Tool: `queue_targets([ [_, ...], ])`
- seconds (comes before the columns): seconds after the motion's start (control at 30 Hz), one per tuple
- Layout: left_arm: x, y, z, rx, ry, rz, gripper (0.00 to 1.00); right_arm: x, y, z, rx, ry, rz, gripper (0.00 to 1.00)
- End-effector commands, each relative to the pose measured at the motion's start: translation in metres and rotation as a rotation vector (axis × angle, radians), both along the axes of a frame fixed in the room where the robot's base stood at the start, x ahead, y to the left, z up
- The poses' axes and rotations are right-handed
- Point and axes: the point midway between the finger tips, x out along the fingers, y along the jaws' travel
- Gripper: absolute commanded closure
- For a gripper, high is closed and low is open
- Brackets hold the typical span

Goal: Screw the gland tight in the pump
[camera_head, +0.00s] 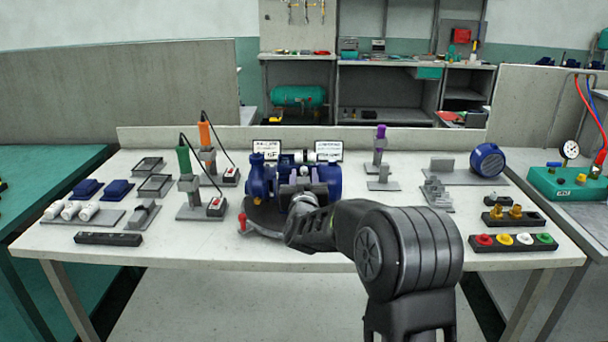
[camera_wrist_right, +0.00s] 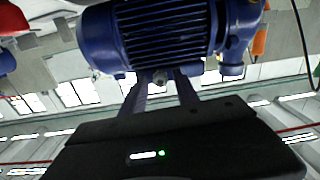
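The blue pump (camera_head: 262,178) with its motor stands on a dark round base in the middle of the table. Its finned blue motor (camera_wrist_right: 160,30) fills the top of the right wrist view. My right gripper (camera_head: 300,200) is at the front of the pump, partly hidden by my own wrist in the head view. In the right wrist view its two fingers (camera_wrist_right: 163,82) reach to the motor's edge. Two brass fittings (camera_head: 505,212) sit in a black holder. My left gripper is not in view.
Green- and orange-handled tools (camera_head: 185,160) stand on the left, near blue blocks (camera_head: 117,189) and white cylinders (camera_head: 70,211). A purple-topped stand (camera_head: 380,145), a blue round part (camera_head: 487,160) and a row of coloured caps (camera_head: 514,240) are on the right.

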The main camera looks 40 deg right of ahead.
Motion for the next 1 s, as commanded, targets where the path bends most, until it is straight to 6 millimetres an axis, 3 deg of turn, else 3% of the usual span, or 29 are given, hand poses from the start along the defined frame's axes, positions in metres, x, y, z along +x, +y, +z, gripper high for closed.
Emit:
queue_targets([
  [0.2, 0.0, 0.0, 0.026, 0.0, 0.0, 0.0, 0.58, 0.0, 0.0, 0.005, -0.151, 0.112, 0.001, 0.63],
  [0.63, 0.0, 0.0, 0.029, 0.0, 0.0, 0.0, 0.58, 0.0, 0.0, 0.001, -0.206, 0.15, 0.001, 0.63],
  [1.0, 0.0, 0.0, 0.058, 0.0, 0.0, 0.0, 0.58, 0.0, 0.001, 0.004, -0.427, 0.311, 0.002, 0.63],
])
